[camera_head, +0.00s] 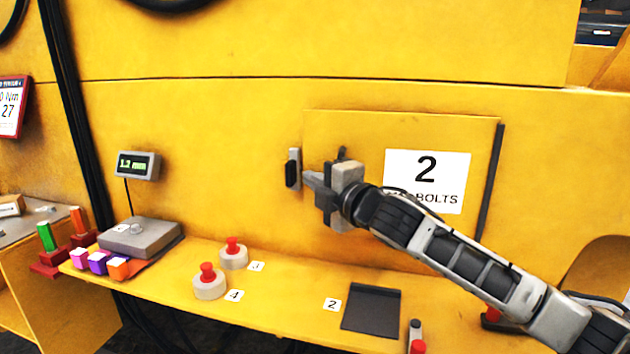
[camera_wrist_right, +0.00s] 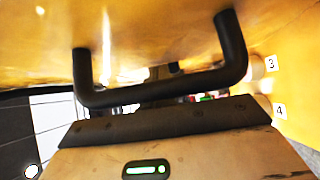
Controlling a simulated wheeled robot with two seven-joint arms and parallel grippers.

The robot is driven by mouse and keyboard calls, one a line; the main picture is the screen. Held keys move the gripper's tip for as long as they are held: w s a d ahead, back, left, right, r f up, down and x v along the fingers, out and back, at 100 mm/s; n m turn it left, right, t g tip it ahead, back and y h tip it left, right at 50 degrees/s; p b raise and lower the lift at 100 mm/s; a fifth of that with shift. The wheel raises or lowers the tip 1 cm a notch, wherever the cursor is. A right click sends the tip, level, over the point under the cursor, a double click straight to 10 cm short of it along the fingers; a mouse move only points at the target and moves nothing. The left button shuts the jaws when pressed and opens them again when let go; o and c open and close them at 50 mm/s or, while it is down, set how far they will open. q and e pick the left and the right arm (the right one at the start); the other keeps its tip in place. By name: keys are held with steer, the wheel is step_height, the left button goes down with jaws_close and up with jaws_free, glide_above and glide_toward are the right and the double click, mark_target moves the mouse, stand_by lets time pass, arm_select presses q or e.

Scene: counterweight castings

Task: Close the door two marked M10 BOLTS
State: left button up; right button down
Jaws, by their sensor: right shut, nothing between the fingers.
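Door two is a flat yellow panel (camera_head: 340,128) in the yellow wall, with a white label (camera_head: 427,180) reading "2" and "BOLTS"; my arm hides part of the label. A dark hinge strip (camera_head: 490,185) runs down its right edge. The panel looks nearly flush; I cannot tell if a small gap is left. A grey and black latch piece (camera_head: 293,170) sits on the wall beside its left edge. My right gripper (camera_head: 311,180) is shut and empty, in front of the door's left part. A black U-shaped handle (camera_wrist_right: 165,85) is close ahead in the right wrist view. My left gripper is out of view.
A yellow shelf below holds two red-knobbed grey buttons (camera_head: 209,283) (camera_head: 233,254), a dark pad (camera_head: 371,309) by tag 2, and a grey scale (camera_head: 140,238). A small display (camera_head: 138,165) stands at left. The wall left of the latch is clear.

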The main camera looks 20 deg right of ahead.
steer(key=shift+w+d+m+h+p, duration=0.2)
steer(key=shift+w+d+h, duration=0.1)
steer(key=shift+w, duration=0.2)
steer(key=shift+w+d+m+h+p, duration=0.2)
steer(key=shift+w+h, duration=0.1)
steer(key=shift+w, duration=0.2)
steer(key=shift+a, duration=0.1)
